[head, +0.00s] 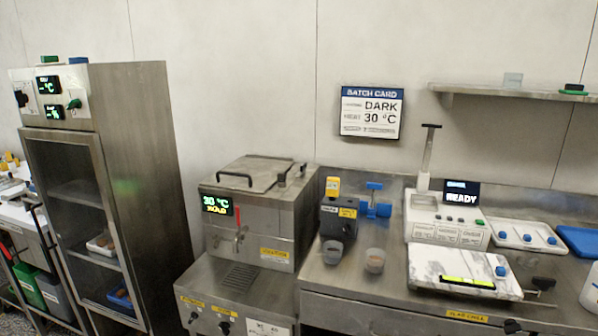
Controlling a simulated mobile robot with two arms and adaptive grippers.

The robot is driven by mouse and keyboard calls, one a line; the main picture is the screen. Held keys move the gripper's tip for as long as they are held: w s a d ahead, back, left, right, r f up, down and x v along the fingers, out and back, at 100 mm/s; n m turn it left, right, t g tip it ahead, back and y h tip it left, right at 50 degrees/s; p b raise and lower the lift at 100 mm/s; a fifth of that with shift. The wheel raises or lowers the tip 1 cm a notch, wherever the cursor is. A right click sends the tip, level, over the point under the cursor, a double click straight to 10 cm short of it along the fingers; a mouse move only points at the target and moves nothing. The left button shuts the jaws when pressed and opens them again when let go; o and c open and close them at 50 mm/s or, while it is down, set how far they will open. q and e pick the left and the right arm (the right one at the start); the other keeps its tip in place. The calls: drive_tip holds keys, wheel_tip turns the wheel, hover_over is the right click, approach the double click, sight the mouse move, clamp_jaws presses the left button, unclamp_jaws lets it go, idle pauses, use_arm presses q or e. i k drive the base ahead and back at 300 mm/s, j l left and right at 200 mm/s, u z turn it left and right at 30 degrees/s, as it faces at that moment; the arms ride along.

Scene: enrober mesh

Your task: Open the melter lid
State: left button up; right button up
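The melter (258,232) is a steel box left of the middle in the head view. Its display (217,205) reads 30 °C with a second line that looks like HOLD. The melter lid (262,170) is a flat steel plate lying shut on top, with a dark bar handle (234,177) near its front left. Dark fittings stand at the lid's right side. A small tap with a red lever (238,234) is on the melter's front. The inside of the melter is hidden. Neither of my grippers is in view.
A tall steel cabinet (150,170) stands left of the melter. To its right are a dark block with a blue valve (376,205), two small cups (374,260), and a white READY machine (445,220). A wall shelf (510,95) hangs at upper right. The space above the lid looks clear.

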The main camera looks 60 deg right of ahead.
sight(250, 167)
drive_tip(key=z, duration=1.55)
